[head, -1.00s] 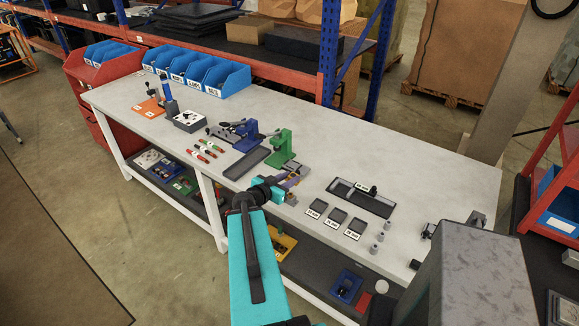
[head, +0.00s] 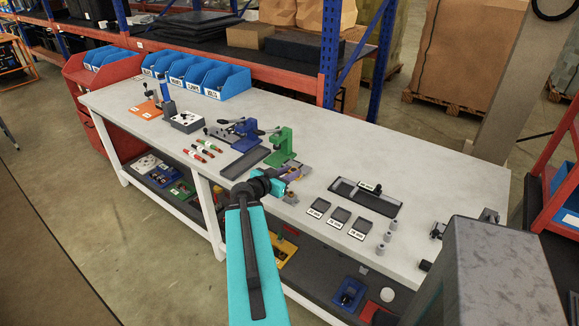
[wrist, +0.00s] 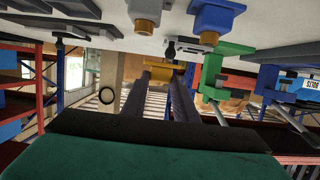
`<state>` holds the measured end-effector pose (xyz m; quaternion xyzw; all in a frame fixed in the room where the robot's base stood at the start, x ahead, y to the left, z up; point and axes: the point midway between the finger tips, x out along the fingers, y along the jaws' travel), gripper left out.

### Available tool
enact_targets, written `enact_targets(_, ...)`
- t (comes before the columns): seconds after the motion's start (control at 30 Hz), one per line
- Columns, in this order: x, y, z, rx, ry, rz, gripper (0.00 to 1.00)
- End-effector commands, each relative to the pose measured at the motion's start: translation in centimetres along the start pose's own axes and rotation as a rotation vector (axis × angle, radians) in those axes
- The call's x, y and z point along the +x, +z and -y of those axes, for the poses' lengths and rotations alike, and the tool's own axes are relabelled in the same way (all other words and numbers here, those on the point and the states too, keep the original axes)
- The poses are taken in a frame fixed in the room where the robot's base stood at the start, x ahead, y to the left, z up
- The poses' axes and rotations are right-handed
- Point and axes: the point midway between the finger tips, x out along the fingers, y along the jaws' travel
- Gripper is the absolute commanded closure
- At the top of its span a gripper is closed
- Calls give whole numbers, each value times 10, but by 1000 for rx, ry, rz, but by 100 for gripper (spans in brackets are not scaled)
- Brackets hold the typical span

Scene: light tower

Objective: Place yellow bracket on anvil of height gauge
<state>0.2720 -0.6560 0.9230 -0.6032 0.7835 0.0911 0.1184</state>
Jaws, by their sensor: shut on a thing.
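The yellow bracket (wrist: 182,75) shows in the wrist view as a small yellow piece at the tips of my gripper (wrist: 168,78). The two dark purple fingers are shut on it. In the head view my gripper (head: 291,173) is over the front part of the bench, just in front of the green press. The bracket is too small there to make out clearly. A stand with an orange base (head: 147,110) and blue upright at the far left may be the height gauge; I cannot tell for sure. Its anvil is not distinct.
The green press (head: 282,146) and blue clamp device (head: 243,132) stand close behind my gripper. A black divided tray (head: 366,199) lies right. The back right bench top is clear.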

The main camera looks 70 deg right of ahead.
Motion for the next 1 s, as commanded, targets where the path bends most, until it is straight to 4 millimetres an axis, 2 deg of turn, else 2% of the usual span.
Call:
enact_targets(0.1, 9, 2, 6, 1, 1, -2, 100)
enact_targets(0.57, 27, -7, 20, -1, 1, 0, 100)
enact_targets(1.0, 58, -13, 42, -1, 0, -1, 100)
